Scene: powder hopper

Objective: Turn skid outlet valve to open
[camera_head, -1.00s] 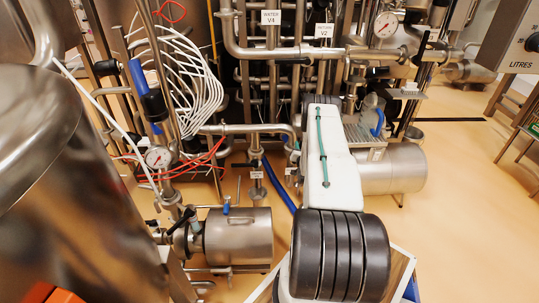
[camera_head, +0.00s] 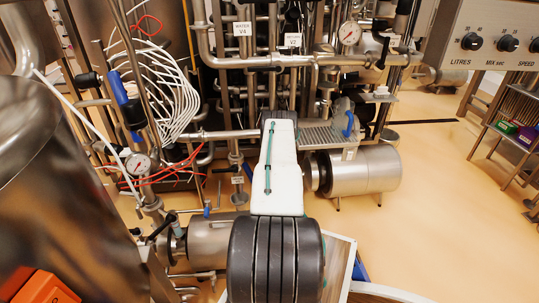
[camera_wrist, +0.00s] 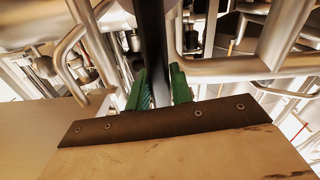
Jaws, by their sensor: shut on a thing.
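In the wrist view, the two green fingers of my gripper (camera_wrist: 160,90) are closed on a dark upright bar (camera_wrist: 153,45) that stands between them. I cannot tell from this close view whether the bar is the skid outlet valve's handle. In the head view my white arm with its black ribbed joint covers the gripper and what it holds. A small blue-handled valve (camera_head: 207,209) sits at the left tank, and a blue handle (camera_head: 347,124) shows right of my arm. No readable label marks either as the skid outlet valve.
A steel cylinder (camera_head: 365,170) lies right of my arm and another (camera_head: 210,241) left of it. A control panel (camera_head: 500,35) hangs upper right. Open floor lies at right.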

